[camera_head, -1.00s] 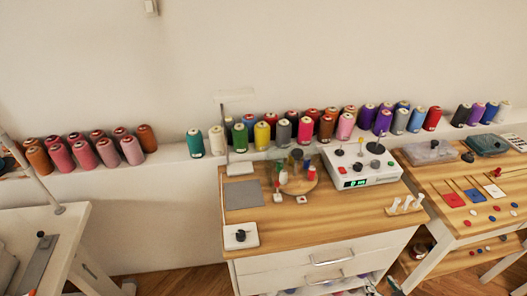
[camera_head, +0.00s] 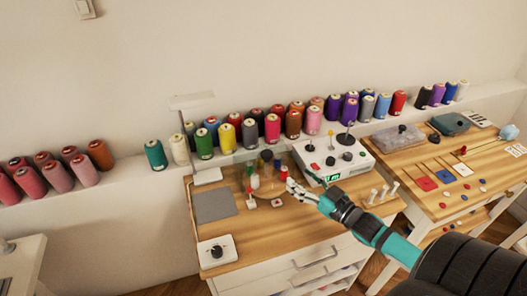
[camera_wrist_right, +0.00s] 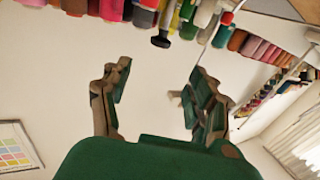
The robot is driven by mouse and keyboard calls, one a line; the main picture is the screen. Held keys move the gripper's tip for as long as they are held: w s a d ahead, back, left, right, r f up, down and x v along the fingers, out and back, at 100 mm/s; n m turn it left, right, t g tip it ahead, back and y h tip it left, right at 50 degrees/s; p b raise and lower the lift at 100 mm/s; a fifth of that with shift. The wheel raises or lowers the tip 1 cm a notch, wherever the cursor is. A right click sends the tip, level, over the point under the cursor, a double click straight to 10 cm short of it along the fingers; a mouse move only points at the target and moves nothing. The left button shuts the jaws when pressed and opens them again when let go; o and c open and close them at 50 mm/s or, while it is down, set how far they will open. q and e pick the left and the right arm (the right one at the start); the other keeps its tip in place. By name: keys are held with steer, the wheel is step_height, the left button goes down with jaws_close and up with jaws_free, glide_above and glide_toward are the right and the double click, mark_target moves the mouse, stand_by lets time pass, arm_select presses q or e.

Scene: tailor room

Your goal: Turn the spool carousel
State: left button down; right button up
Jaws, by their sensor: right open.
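The spool carousel (camera_head: 264,190) is a round wooden disc on the desk, carrying several small upright spools. My right gripper (camera_head: 291,187) reaches in from the right and overlaps the carousel's right edge in the head view. I cannot tell whether it touches the disc or the red spool. In the right wrist view its two fingers (camera_wrist_right: 156,88) are spread apart with nothing between them. My left gripper is not in view.
A white control box (camera_head: 335,165) with knobs stands right of the carousel. A grey mat (camera_head: 214,205) and a black-knobbed unit (camera_head: 217,250) lie to the left. White pegs (camera_head: 380,193) stand on the right. A lamp stand (camera_head: 190,140) and thread cones line the back.

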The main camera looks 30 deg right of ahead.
glide_toward(271, 157)
steer(key=w, duration=0.5)
steer(key=w+a+p, duration=0.1)
steer(key=w, duration=0.5)
steer(key=shift+w+a, duration=0.1)
steer(key=shift+a, duration=0.25)
steer(key=shift+w+a, duration=0.1)
steer(key=shift+w, duration=0.25)
steer(key=c, duration=1.1)
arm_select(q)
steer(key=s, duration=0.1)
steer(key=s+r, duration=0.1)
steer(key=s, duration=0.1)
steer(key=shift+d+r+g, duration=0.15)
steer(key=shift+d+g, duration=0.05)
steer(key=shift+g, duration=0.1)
arm_select(e)
steer(key=shift+f, duration=0.1)
jaws_close()
